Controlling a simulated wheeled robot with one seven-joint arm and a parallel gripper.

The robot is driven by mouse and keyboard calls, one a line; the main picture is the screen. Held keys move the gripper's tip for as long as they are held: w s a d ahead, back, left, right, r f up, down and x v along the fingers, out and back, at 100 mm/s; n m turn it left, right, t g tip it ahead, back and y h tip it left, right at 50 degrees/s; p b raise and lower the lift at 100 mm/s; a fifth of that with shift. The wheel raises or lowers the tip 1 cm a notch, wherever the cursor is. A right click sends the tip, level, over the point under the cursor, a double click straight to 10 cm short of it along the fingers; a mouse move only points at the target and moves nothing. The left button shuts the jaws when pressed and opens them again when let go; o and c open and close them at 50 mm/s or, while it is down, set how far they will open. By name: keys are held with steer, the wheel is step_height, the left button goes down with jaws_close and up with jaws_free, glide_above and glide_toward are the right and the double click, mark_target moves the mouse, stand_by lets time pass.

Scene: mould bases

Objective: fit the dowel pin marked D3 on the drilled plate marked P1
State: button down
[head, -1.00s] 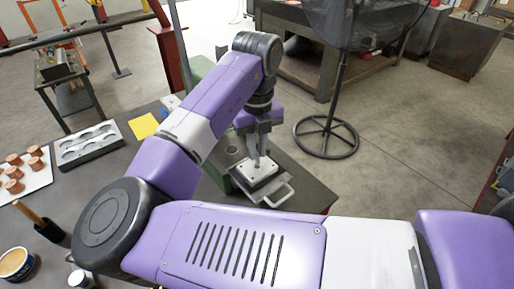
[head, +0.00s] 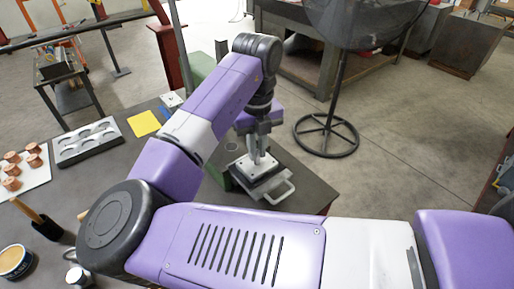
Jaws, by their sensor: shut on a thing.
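On the table's left are a white tray (head: 38,178) with several copper pieces, a grey block with round recesses (head: 90,143), a yellow sheet (head: 146,122) and an open tin (head: 14,262). A green box stands behind my arm. A fan stand (head: 326,135) is on the floor beyond.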

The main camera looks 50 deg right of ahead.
steer(key=c, duration=1.3)
jaws_free()
steer(key=shift+c, duration=0.2)
step_height(320, 180, up, 8)
steer(key=shift+f+b, duration=0.1)
steer(key=shift+b, duration=0.35)
